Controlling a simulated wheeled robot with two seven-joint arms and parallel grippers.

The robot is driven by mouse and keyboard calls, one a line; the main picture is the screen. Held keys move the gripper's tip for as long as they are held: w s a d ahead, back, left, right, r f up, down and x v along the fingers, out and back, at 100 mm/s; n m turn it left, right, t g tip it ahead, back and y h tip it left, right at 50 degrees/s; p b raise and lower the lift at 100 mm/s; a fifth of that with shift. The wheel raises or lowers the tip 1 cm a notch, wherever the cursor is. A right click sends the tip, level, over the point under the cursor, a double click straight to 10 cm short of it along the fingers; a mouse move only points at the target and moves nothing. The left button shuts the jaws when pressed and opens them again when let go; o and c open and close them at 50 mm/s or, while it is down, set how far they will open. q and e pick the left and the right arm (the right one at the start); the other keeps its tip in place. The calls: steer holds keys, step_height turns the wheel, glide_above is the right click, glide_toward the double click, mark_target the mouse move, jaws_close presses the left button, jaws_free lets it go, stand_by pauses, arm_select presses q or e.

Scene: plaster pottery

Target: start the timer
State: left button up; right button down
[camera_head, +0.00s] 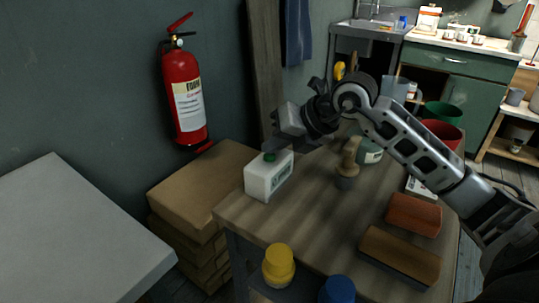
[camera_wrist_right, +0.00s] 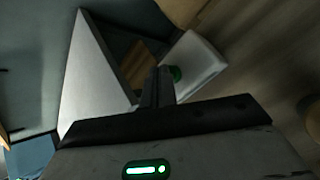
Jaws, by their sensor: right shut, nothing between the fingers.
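A white box-shaped timer (camera_head: 262,181) with green lettering on its side stands upright at the left corner of the wooden table. Its round green button (camera_head: 269,157) is on top. My right gripper (camera_head: 272,147) is just above the button in the head view, pointing down. In the right wrist view my right gripper (camera_wrist_right: 157,72) is shut and empty. I cannot tell whether the fingers touch the button. My left gripper is not in view.
The wooden table (camera_head: 310,225) also holds a wooden-handled tool (camera_head: 347,168), a red block (camera_head: 413,214) and a brown block (camera_head: 400,255). Yellow (camera_head: 278,265) and blue (camera_head: 337,290) lidded containers are below its front edge. Cardboard boxes (camera_head: 195,185) stand left.

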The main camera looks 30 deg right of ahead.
mark_target(274, 159)
steer(key=shift+f, duration=0.3)
steer(key=shift+r, duration=0.15)
stand_by(0.3)
steer(key=shift+r+p, duration=0.4)
steer(key=shift+r, duration=0.35)
steer(key=shift+r, duration=0.1)
step_height(274, 159, up, 5)
steer(key=p, duration=0.3)
steer(key=shift+p, duration=0.4)
